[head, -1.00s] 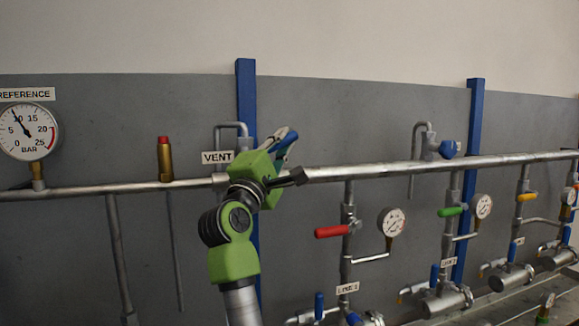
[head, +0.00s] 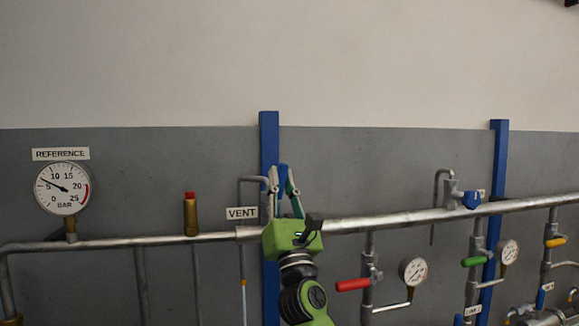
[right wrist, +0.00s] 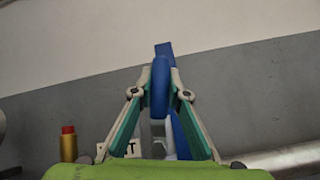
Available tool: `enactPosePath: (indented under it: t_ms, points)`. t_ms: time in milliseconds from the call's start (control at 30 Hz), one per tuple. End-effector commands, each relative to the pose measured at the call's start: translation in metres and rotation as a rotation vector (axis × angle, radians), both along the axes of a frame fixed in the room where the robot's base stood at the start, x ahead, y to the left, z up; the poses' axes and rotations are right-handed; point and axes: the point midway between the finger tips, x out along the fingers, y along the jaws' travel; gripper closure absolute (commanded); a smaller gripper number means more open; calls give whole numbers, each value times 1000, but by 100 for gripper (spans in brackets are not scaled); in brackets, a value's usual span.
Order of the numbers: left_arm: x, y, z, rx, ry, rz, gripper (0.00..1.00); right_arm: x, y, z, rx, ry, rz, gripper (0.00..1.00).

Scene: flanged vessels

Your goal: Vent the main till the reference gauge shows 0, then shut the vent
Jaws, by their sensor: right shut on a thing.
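My right gripper (head: 282,178) is shut on the blue vent handle (head: 283,183), which stands upright between its fingers. In the right wrist view the fingertips of the gripper (right wrist: 160,92) pinch the blue handle (right wrist: 160,85) from both sides. The VENT label (head: 242,213) is just left of it. The bent vent pipe (head: 241,195) runs down behind the main, with a pale bluish streak (head: 244,290) below its lower end. The reference gauge (head: 62,188) is at the left; its needle points to a little above 5 bar. My left gripper is out of view.
The main pipe (head: 390,221) crosses the view. A brass fitting with a red cap (head: 190,214) stands left of the vent. Right of my arm are a red handle (head: 352,285), a small gauge (head: 413,270), a green handle (head: 473,261) and another blue handle (head: 471,199).

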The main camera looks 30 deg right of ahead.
Motion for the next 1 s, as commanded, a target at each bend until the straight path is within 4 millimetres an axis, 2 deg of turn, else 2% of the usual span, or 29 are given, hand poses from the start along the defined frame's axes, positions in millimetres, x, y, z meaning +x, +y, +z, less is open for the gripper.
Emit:
enactPosePath:
  t_ms: [33,300,967,1000]
  points:
    - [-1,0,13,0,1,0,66,-1,1,10,-36,4,-3,100]
    - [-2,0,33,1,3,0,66,1,12,9,-168,34,-3,100]
    - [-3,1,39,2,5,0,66,2,16,8,-225,44,-5,100]
    - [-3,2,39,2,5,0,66,2,16,8,-225,44,-5,82]
